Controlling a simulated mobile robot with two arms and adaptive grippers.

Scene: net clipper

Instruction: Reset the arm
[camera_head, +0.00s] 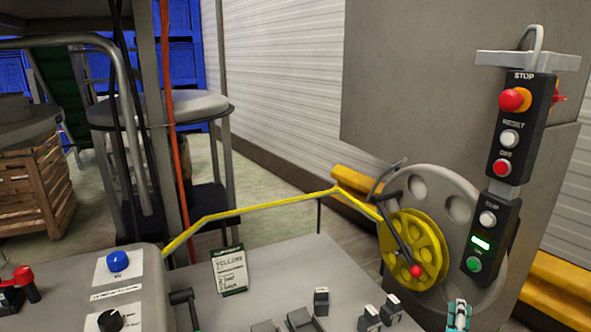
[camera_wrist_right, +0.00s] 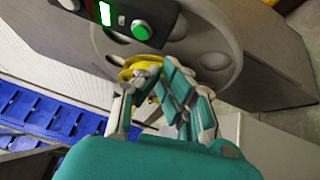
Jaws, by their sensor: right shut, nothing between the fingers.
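My right gripper (camera_head: 459,314) shows only as a small teal and white tip at the bottom right of the head view, in front of the panel and below the control box. In the right wrist view the right gripper (camera_wrist_right: 152,84) is shut and empty, with the yellow wheel (camera_wrist_right: 140,68) beyond its fingers. My left gripper is not in view.
A black control box (camera_head: 517,130) has stop, reset and off buttons; a lower box (camera_head: 489,235) has a green button. A yellow rope or bar (camera_head: 260,207) runs to the wheel. The grey panel (camera_head: 290,270) carries switches and a label card (camera_head: 230,271). A wooden crate (camera_head: 35,185) stands left.

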